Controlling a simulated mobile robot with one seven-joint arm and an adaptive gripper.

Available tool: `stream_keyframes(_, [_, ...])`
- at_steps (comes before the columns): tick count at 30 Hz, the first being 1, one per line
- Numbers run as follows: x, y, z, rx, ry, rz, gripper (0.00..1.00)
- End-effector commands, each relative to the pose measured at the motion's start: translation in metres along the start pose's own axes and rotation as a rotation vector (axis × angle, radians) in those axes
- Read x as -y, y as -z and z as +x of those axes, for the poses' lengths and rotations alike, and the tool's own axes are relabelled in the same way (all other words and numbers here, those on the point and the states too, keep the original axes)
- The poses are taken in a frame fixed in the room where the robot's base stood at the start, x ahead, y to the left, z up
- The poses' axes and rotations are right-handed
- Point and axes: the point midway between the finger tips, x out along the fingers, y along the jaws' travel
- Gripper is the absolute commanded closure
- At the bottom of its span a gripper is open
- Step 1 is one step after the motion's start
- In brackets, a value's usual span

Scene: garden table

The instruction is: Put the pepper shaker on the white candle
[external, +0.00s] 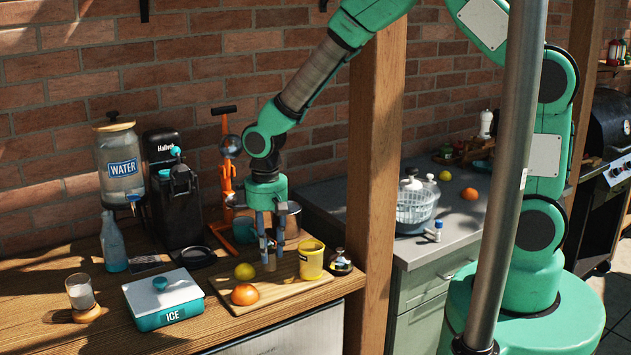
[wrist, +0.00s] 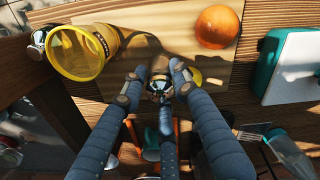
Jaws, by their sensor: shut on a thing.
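My gripper (external: 268,247) points down over the wooden cutting board (external: 226,299). In the wrist view its fingers (wrist: 158,88) are closed on a small brown thing with a metal top, which looks like the pepper shaker (wrist: 159,66). Most of it is hidden by the fingers in the external view, and I cannot tell whether it touches the board. The white candle (external: 80,294) stands in a clear glass on a round wooden coaster (external: 88,313) at the left front of the counter. I do not make out the candle in the wrist view.
A yellow cup (external: 312,259), an orange (external: 244,294) and a lemon (external: 245,271) are around my gripper. The ICE box (external: 163,297) stands between board and candle. A blue bottle (external: 113,243), black coffee machine (external: 173,190) and orange juicer (external: 228,185) stand behind.

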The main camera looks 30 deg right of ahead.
Motion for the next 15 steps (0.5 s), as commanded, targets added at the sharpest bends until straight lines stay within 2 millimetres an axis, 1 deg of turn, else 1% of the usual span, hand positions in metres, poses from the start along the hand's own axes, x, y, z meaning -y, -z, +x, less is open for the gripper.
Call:
stream_keyframes(1, [0.000,-0.001,0.007,0.002,0.000,0.000,0.99])
stream_keyframes(3, [0.000,0.000,0.015,0.001,0.000,0.000,0.99])
stream_keyframes(6, [0.000,0.000,0.022,0.002,0.000,0.000,0.99])
stream_keyframes(15, [0.000,0.000,0.023,0.000,0.000,0.000,0.99])
